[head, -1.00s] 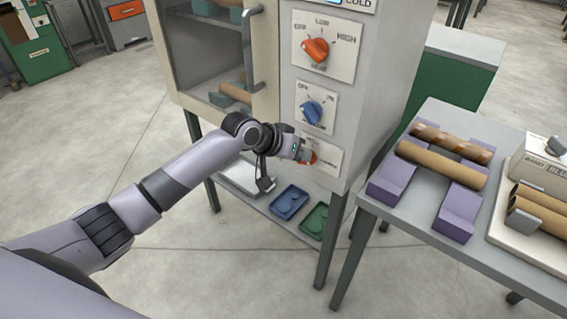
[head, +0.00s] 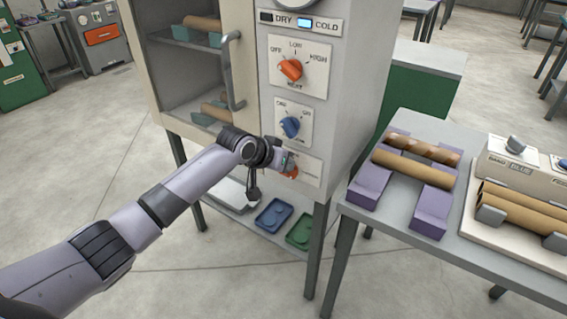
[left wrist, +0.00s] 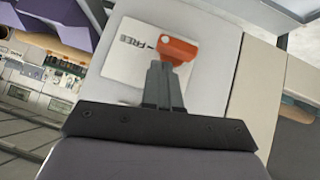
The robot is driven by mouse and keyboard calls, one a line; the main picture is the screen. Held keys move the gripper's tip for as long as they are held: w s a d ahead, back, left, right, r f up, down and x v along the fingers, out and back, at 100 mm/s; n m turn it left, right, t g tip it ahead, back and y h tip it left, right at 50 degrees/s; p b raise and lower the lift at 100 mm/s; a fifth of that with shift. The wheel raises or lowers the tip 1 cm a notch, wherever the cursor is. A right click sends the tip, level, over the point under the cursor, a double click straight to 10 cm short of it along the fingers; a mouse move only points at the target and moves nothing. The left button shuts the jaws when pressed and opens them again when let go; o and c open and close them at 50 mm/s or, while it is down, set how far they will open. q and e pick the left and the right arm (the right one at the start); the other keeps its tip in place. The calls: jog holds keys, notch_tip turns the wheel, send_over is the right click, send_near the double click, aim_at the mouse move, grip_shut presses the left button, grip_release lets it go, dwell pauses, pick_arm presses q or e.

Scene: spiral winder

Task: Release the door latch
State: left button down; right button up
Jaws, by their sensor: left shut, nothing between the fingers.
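The door latch is an orange lever (head: 291,172) on a white plate low on the cabinet's front panel. In the left wrist view the orange lever (left wrist: 180,48) sits on its plate (left wrist: 128,60), where the word "FREE" is readable. My left gripper (head: 286,163) is at the latch and partly covers it in the head view. In the left wrist view its fingers (left wrist: 163,82) are together, with the tips at the lever's lower edge; I cannot tell whether they touch it. The cabinet door (head: 154,75) has a grey handle (head: 235,80) and looks closed. My right gripper is not in view.
Above the latch are a blue knob (head: 290,127) and an orange knob (head: 291,70). A table (head: 400,235) at right carries brown tubes on purple cradles (head: 434,206). Blue (head: 273,215) and green (head: 302,230) trays lie on the shelf below. Floor at left is open.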

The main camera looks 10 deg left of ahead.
pick_arm(q)
jog(key=shift+r, duration=0.15)
jog(key=s+a+r+p, duration=0.2)
jog(key=s+r, duration=0.4)
jog(key=r, duration=0.5)
jog(key=shift+s+a, duration=0.25)
jog(key=shift+s, duration=0.1)
dwell(0.6)
